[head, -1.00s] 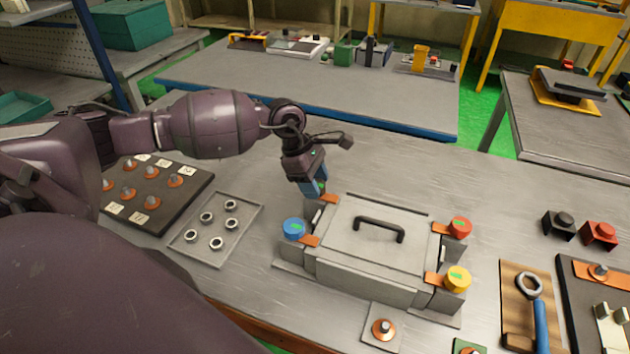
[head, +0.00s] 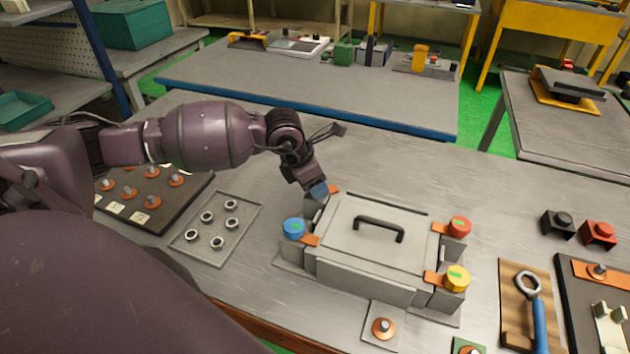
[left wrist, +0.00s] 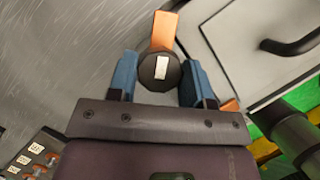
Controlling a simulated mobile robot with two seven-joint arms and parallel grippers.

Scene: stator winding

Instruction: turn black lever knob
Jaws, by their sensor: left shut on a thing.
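The black lever knob (left wrist: 159,70) is round with a white mark on top and joins an orange lever (left wrist: 164,31). It sits at the far left corner of the grey box (head: 350,272) with a black handle. My left gripper (left wrist: 158,80) is shut on the knob, with a blue finger on either side of it. In the head view my left gripper (head: 319,190) reaches down tilted at that corner and mostly hides the knob; part of the orange lever (head: 334,188) shows beside it. My right gripper is not in view.
Blue (head: 294,228), red (head: 459,226) and yellow (head: 456,278) knobs stand at the box's other corners. A grey tray (head: 187,246) with several metal rings lies left of the box. A wrench (head: 540,325) lies on a board to the right. The bench beyond the box is clear.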

